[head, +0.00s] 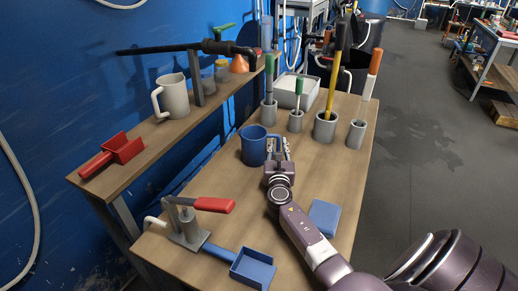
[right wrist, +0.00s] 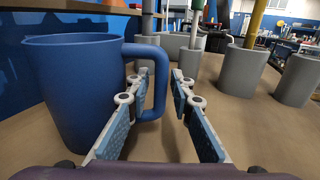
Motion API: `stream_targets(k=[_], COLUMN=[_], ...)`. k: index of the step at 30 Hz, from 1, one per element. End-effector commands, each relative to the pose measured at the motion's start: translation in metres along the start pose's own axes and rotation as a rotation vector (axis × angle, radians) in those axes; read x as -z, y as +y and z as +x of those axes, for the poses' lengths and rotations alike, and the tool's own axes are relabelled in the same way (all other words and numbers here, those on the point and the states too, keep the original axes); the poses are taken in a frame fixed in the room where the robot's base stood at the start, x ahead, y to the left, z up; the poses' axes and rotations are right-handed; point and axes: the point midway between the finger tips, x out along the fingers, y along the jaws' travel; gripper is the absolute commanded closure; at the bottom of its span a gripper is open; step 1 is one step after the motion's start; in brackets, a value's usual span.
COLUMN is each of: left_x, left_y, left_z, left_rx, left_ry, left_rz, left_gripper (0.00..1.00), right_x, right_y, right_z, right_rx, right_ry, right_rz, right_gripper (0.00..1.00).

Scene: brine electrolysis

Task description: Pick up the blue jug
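The blue jug (head: 253,146) stands upright on the wooden table in the head view, its handle toward the right. In the right wrist view the jug (right wrist: 75,90) fills the left side. My right gripper (head: 279,147) is at the jug's handle side. In the right wrist view the right gripper (right wrist: 160,100) is open, and the jug's handle (right wrist: 159,80) reaches in between its two fingers. A gap shows between the handle and the right finger. My left gripper is not in view.
Grey holders with tools, such as the yellow-handled one (head: 325,126), stand behind the jug. A white bin (head: 297,91) is farther back. A blue scoop (head: 253,268), a red-handled clamp (head: 190,230) and a blue block (head: 324,217) lie nearer. A raised shelf (head: 150,150) runs along the left.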

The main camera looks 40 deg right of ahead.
Motion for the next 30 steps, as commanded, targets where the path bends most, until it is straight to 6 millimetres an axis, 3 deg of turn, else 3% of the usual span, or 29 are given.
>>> stream_targets(k=[4, 10, 25, 30], left_x=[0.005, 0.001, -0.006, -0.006], left_y=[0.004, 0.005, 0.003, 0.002], left_z=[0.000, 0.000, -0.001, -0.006], left_rx=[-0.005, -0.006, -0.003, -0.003], left_ry=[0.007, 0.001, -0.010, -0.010], left_rz=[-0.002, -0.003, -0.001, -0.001], left_gripper=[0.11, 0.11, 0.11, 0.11], right_x=[0.000, 0.000, -0.002, -0.012], right_y=[0.000, 0.000, 0.000, 0.000], right_z=[0.000, 0.000, 0.000, 0.000], right_rx=[0.000, 0.000, 0.000, 0.001], right_ry=[0.000, 0.000, -0.002, -0.003], right_rz=[0.000, 0.000, 0.001, 0.003], right_gripper=[0.80, 1.00, 1.00, 1.00])
